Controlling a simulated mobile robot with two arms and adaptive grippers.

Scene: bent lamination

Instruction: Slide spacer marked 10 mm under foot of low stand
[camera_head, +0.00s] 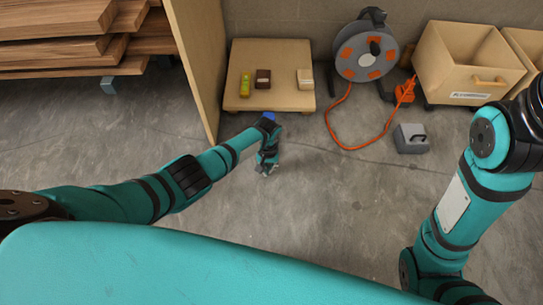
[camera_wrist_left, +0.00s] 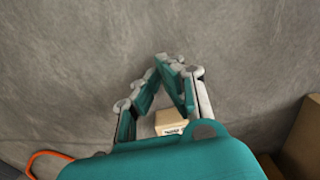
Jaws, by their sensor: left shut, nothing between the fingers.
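The low stand (camera_head: 285,58), a pale wooden platform, is on the floor by the back wall. Its feet are barely visible. A dark brown block (camera_head: 263,79) and a pale labelled block (camera_head: 305,79) lie on its top. My left gripper (camera_head: 266,168) is shut and empty, pointing down over bare floor in front of the stand. In the left wrist view its fingertips (camera_wrist_left: 172,66) meet. A pale block with a dark marking (camera_wrist_left: 171,122) shows behind the finger links there; I cannot read it or tell which block it is. My right gripper is out of view.
A yellow-green level (camera_head: 245,84) is on the stand. A wooden panel (camera_head: 196,60) stands left of it. The middle floor is clear.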

